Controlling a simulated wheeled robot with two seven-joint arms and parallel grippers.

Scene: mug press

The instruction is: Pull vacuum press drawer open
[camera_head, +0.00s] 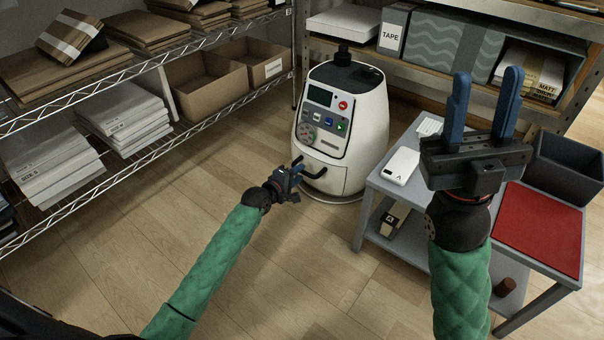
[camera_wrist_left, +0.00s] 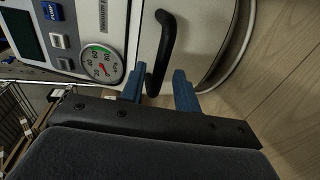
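The vacuum press (camera_head: 345,115) is a white, rounded machine with a dark top and a control panel, standing on the floor. Its black bar handle (camera_head: 313,173) is low on the front. My left gripper (camera_head: 292,176) is at the left end of this handle. In the left wrist view, the handle (camera_wrist_left: 167,45) reaches down between the blue fingertips of my left gripper (camera_wrist_left: 158,84). The fingers are apart, with a gap beside the handle. The drawer front (camera_wrist_left: 185,20) looks flush, with no visible opening. My right gripper (camera_head: 486,90) is open and empty, raised above the grey table.
A grey table (camera_head: 395,190) right of the press holds a white device (camera_head: 400,165), a red mat (camera_head: 540,228) and a dark bin (camera_head: 567,165). Wire shelving (camera_head: 190,140) with boxes stands left; another shelf (camera_head: 535,25) is behind. The floor before the press is clear.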

